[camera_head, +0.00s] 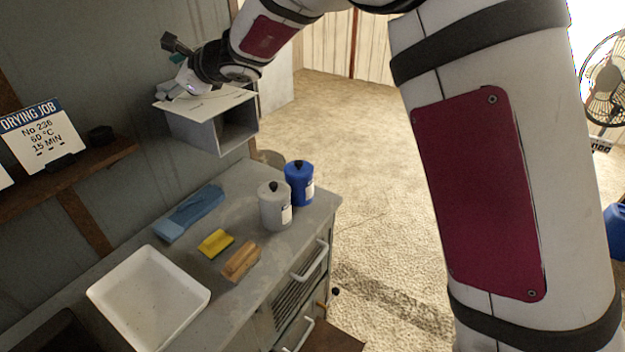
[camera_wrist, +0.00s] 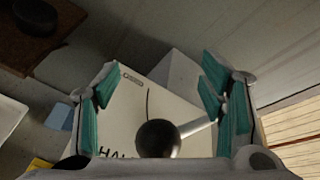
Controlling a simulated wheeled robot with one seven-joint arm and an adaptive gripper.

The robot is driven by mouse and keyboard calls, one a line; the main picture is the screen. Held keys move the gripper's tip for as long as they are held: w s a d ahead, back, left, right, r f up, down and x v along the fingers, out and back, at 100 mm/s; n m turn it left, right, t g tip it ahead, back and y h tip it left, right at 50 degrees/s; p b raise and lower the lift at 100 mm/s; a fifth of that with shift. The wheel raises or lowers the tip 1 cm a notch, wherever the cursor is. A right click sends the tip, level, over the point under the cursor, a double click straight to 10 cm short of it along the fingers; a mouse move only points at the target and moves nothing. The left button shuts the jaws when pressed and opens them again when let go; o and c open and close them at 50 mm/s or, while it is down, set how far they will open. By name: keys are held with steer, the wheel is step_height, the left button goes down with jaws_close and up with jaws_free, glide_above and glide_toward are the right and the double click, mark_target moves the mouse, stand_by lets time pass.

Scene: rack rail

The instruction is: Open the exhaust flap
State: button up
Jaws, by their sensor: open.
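My gripper (camera_wrist: 158,85) is open, with its teal-padded fingers spread to either side in the wrist view. A dark round knob (camera_wrist: 158,139) on a pale rod (camera_wrist: 196,126) shows low between the fingers, and they are not closed on it. Behind it is a white panel (camera_wrist: 130,112) with a black line and partly hidden lettering. In the head view my gripper (camera_head: 178,63) is up by the wall, above a grey open-fronted box (camera_head: 208,137) with a white sheet (camera_head: 228,101) on top. I cannot tell which part is the exhaust flap.
Below is a grey bench with a white tray (camera_head: 150,296), blue cloth (camera_head: 190,213), yellow sponge (camera_head: 216,243), wooden block (camera_head: 241,262), grey canister (camera_head: 274,209) and blue canister (camera_head: 299,186). A shelf with a drying-job sign (camera_head: 38,136) is at left. Open floor lies beyond the bench.

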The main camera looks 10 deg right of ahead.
steer(key=b+v, duration=0.1)
steer(key=v, duration=0.8)
steer(key=shift+s+d, duration=0.15)
steer(key=s+d+f+n+g+h+b, duration=0.2)
steer(key=s+d+f+n+b, duration=0.2)
steer(key=s+d+f+n, duration=0.2)
steer(key=s+d+f+n+g+h+b, duration=0.3)
steer(key=s+d+f+n+b, duration=0.2)
steer(key=s+d+n, duration=0.5)
steer(key=s+d+f, duration=0.2)
steer(key=s+d, duration=0.1)
steer(key=s, duration=0.1)
steer(key=shift+s+f, duration=0.2)
